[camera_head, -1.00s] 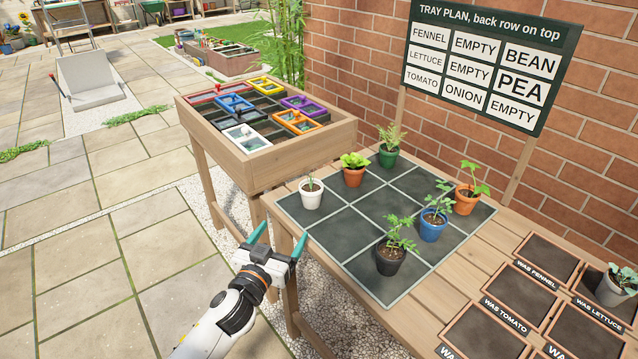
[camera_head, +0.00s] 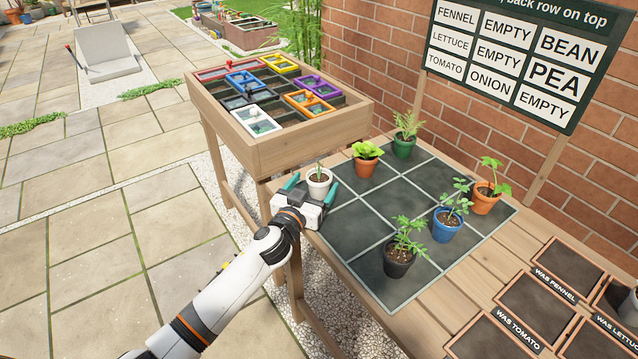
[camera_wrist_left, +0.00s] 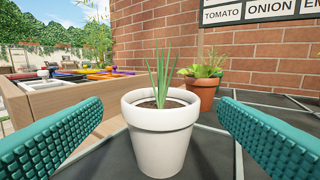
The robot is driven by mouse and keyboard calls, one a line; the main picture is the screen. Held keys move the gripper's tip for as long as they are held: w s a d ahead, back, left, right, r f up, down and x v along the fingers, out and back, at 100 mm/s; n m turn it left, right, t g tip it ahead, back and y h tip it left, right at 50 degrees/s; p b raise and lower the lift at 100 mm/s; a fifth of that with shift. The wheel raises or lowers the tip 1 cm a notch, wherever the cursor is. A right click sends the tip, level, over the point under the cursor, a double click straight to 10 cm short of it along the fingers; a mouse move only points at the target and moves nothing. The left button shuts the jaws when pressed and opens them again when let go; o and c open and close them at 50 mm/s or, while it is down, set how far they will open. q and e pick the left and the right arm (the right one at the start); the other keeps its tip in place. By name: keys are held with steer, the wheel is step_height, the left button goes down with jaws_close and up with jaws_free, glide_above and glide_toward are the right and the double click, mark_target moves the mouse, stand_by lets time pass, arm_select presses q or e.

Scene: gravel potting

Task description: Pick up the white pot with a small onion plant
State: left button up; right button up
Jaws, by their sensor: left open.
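My left gripper (camera_head: 312,187) is open, with one teal finger on each side of the pot. In the left wrist view the white pot (camera_wrist_left: 161,135) is centred between the two fingers (camera_wrist_left: 160,140), with a visible gap on both sides. The pot's lower front is hidden by the gripper body in the head view. My right gripper is not in view.
An orange pot with a leafy plant (camera_head: 366,160) stands just behind the white pot. Green (camera_head: 404,147), blue (camera_head: 447,224), black (camera_head: 399,259) and another orange pot (camera_head: 486,197) stand farther right. A wooden planter box with coloured frames (camera_head: 312,144) borders the table at left.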

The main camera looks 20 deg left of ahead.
mark_target(318, 178)
arm_select(q)
steer(key=w, duration=0.4)
steer(key=shift+d+f, duration=0.1)
steer(key=shift+d, duration=0.15)
steer(key=c, duration=1.1)
